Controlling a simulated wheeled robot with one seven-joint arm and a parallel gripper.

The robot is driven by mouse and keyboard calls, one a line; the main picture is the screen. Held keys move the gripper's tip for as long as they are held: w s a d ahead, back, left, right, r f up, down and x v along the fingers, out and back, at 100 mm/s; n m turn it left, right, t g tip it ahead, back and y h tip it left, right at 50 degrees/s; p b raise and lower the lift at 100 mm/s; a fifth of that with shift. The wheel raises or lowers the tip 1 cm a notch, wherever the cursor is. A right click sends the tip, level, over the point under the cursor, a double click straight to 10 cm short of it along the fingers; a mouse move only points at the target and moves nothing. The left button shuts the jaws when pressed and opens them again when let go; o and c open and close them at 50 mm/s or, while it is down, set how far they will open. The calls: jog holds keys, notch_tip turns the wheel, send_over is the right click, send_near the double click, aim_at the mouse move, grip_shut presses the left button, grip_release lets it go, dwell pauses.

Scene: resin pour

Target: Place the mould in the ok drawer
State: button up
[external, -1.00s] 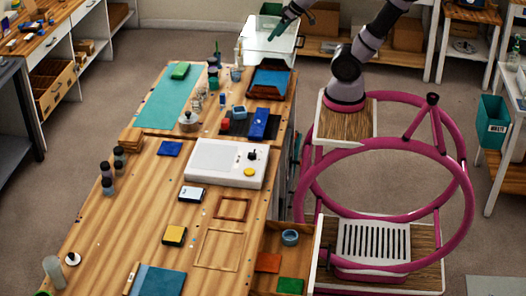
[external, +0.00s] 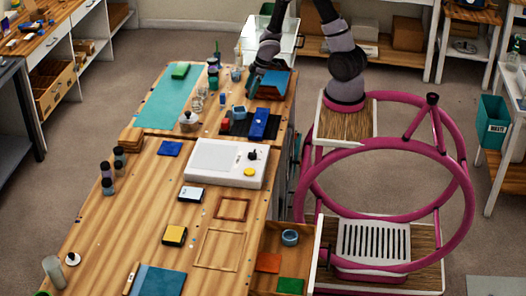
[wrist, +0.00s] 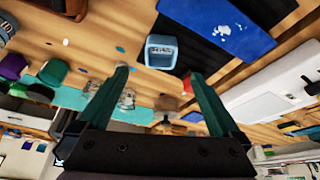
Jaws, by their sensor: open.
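A small light-blue square cup, which looks like the mould (external: 239,112), stands on a dark mat at the far right part of the workbench; it also shows in the wrist view (wrist: 162,53). My gripper (external: 252,92) is over the back right of the bench, near the cup. In the wrist view my gripper (wrist: 158,78) has its teal fingers spread, with nothing between them; the cup lies just beyond the fingertips. An open drawer (external: 270,238) at the bench's near right side holds a round blue bowl, a red-orange square and a green square. No ok label is readable.
A blue slab (external: 259,123) lies right beside the cup on the dark mat (external: 230,130). A white device (external: 222,165) stands nearer on the bench. A dark tray (external: 271,84), a lidded jar (external: 189,121) and several bottles are around.

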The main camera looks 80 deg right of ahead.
aim_at(241, 109)
jog(key=x, duration=1.1)
jog(key=shift+w+a, duration=0.1)
jog(key=shift+a, duration=0.05)
jog(key=c, duration=1.4)
jog(key=shift+r, duration=5.05)
jog(key=shift+c, duration=0.2)
